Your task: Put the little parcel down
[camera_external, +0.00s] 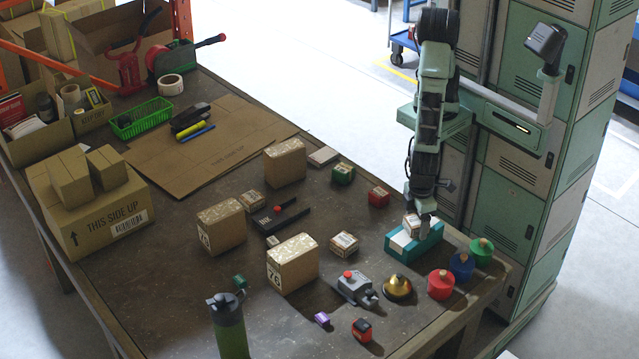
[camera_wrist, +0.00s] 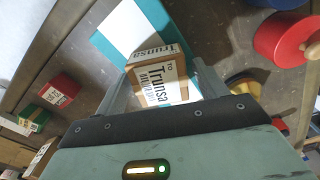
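The little parcel (camera_external: 412,226) is a small brown carton with a white printed label. It is under my gripper (camera_external: 424,207), at the teal box with a white band (camera_external: 404,248) near the table's right edge. In the wrist view the little parcel (camera_wrist: 160,78) sits between the two fingers of my gripper (camera_wrist: 163,72), which look closed against its sides. The teal box (camera_wrist: 112,45) shows behind it there. I cannot tell whether the parcel's underside touches the box.
Red (camera_external: 440,284), blue (camera_external: 460,266) and green (camera_external: 481,251) knobbed pieces stand right of the teal box. A brass dome (camera_external: 397,288) and grey switch box (camera_external: 357,287) are in front. Another small carton (camera_external: 344,243) lies left; a red box (camera_external: 378,196) stands behind.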

